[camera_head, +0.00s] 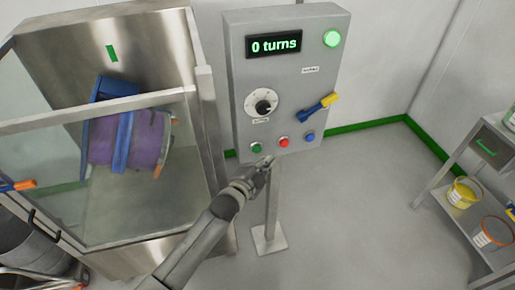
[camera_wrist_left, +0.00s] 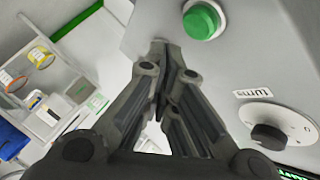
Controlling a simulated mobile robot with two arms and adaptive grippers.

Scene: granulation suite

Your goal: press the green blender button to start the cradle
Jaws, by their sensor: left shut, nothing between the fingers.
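The grey control panel (camera_head: 240,95) stands on a post. Its green button (camera_head: 257,147) is at the lower left of the panel, beside a red button (camera_head: 283,142) and a blue one (camera_head: 309,137). My left gripper (camera_head: 268,161) is shut and empty, just below the green and red buttons in the head view. In the left wrist view the green button (camera_wrist_left: 202,21) stands out in a silver ring, to the right of the closed fingertips (camera_wrist_left: 166,52), with a visible gap in the picture. Behind glass, a purple drum (camera_head: 150,138) sits in a blue cradle (camera_head: 124,140). My right gripper is not in view.
The display (camera_head: 274,44) reads "0 turns" and a green lamp (camera_head: 332,38) is lit. A dial (camera_head: 263,105) and a blue-yellow switch handle (camera_head: 318,107) sit above the buttons. A shelf cart (camera_head: 462,222) with buckets stands at the right; floor between is clear.

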